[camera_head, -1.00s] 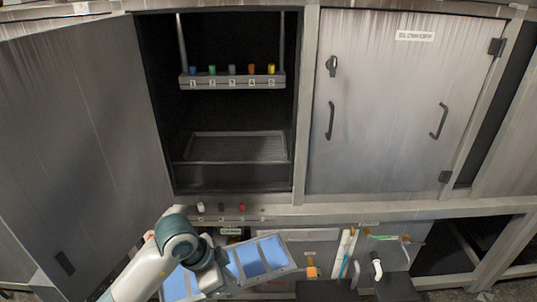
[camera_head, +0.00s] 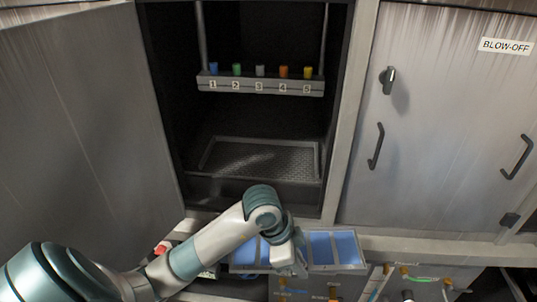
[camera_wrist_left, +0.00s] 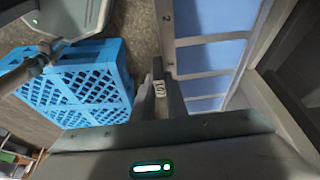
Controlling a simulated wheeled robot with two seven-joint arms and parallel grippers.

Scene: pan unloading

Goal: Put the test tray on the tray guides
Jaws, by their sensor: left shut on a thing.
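The test tray (camera_head: 337,268), a pale frame with blue compartments, is held level or nearly so in front of the open cabinet, below its opening. My left gripper (camera_head: 291,265) is shut on the tray near the middle of its front side. In the left wrist view the tray (camera_wrist_left: 203,42) lies to the right of the gripper fingers (camera_wrist_left: 158,80), which grip its edge. Inside the cabinet, a perforated tray-like surface (camera_head: 262,160) lies low down; I cannot tell separate guides there. My right gripper is not in view.
The cabinet's left door (camera_head: 70,110) stands open; its right door (camera_head: 450,120) is closed. A numbered bar (camera_head: 262,86) with coloured knobs hangs inside, above clear space. A front ledge (camera_head: 400,243) runs below the opening. A blue crate (camera_wrist_left: 85,85) stands below.

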